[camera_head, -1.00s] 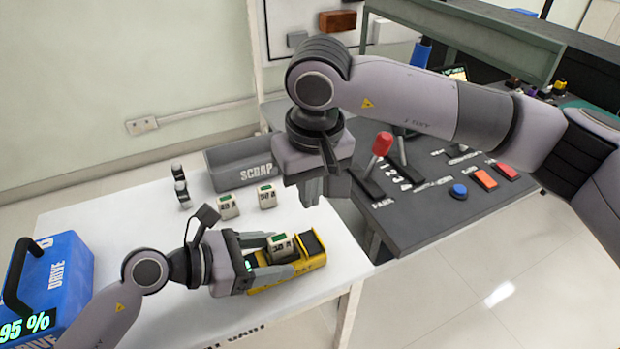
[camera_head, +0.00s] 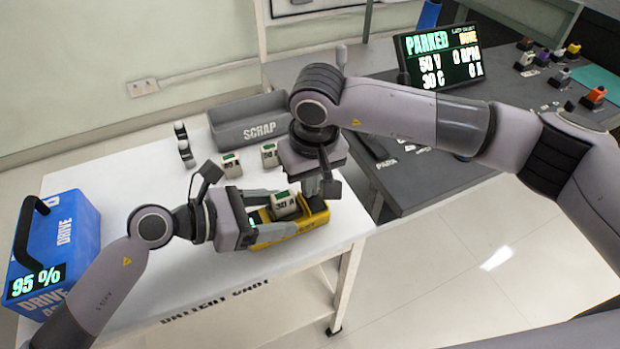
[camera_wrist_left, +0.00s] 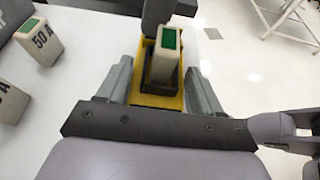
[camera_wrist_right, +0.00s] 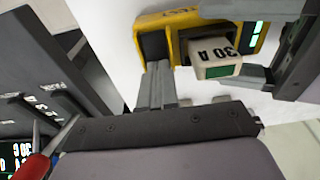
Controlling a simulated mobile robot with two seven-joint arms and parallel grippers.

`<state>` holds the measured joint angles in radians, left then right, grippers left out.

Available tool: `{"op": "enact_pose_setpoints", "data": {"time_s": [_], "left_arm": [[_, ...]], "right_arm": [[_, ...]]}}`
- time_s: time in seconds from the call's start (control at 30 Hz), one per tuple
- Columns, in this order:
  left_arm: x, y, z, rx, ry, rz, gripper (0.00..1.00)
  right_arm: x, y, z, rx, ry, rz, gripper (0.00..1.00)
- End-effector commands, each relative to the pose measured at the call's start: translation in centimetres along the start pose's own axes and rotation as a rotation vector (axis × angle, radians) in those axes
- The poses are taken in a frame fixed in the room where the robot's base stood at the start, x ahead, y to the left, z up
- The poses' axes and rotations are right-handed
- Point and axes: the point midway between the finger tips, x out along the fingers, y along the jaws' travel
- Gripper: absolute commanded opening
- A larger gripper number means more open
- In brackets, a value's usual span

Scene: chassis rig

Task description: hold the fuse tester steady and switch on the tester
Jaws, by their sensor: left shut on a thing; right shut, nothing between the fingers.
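The yellow fuse tester (camera_head: 310,222) lies on the white cart top. A pale 30 A fuse (camera_head: 285,206) with a green top stands in it. My left gripper (camera_head: 293,213) is shut on the tester, one finger along each long side; the left wrist view shows the tester's yellow body (camera_wrist_left: 150,98) between them. My right gripper (camera_head: 317,194) is shut and empty, pointing down at the tester's end. In the right wrist view its fingertips (camera_wrist_right: 157,64) are at the edge of the tester's black switch area (camera_wrist_right: 153,46); I cannot tell whether they touch. A green display (camera_wrist_right: 258,30) is lit at the opposite end.
Two more fuses (camera_head: 231,166) (camera_head: 269,155) stand behind the tester, before the grey scrap bin (camera_head: 238,130). A blue drive battery (camera_head: 75,245) stands at the left. The dark console (camera_head: 440,175) with levers and a lit screen (camera_head: 440,57) is at the right.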

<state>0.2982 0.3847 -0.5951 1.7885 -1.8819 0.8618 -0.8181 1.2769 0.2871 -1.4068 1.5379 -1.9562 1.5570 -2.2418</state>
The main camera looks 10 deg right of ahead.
Motion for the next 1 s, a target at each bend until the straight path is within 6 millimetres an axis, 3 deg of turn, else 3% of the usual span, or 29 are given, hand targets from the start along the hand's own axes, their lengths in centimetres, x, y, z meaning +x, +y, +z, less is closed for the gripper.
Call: {"op": "enact_pose_setpoints", "data": {"time_s": [0.03,1.0], "left_arm": [[0.1,-0.2,-0.9,-0.005,0.019,-0.007,0.30],[0.1,-0.2,-0.9,-0.007,0.018,-0.007,0.30]], "right_arm": [[0.3,0.0,-0.1,0.000,-0.001,0.002,0.00],[-0.3,0.0,1.4,0.000,-0.002,0.001,0.00]]}}
